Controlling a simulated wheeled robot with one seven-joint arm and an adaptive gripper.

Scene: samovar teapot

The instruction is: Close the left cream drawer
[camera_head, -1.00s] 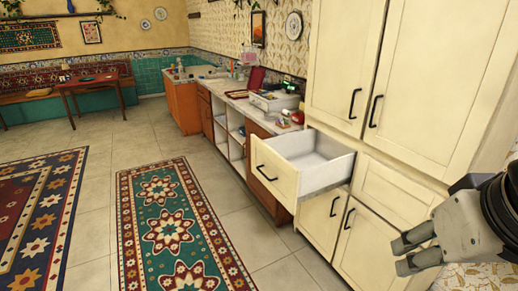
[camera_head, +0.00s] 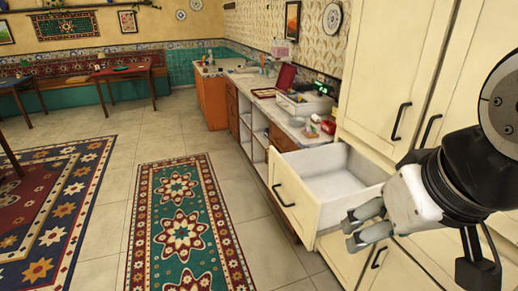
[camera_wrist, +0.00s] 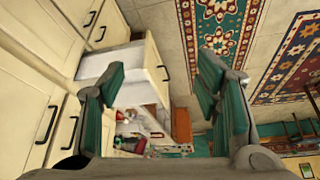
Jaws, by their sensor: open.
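The left cream drawer (camera_head: 297,196) is pulled well out of the tall cream cabinet, and its white inside is empty. Its front has a dark handle (camera_head: 283,195). My gripper (camera_head: 362,224) is at the right in the head view, in front of the cabinet, and overlaps the drawer's right end in the picture. Whether it touches the drawer I cannot tell. In the wrist view, my gripper's two fingers (camera_wrist: 165,85) are wide apart with nothing between them. There the drawer (camera_wrist: 152,75) shows beyond and beside the left finger.
The cream cabinet (camera_head: 392,80) has closed upper doors with dark handles. A counter (camera_head: 268,103) with small items runs back to the left of the drawer. A patterned rug (camera_head: 185,225) lies on the tiled floor, which is free in front of the drawer.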

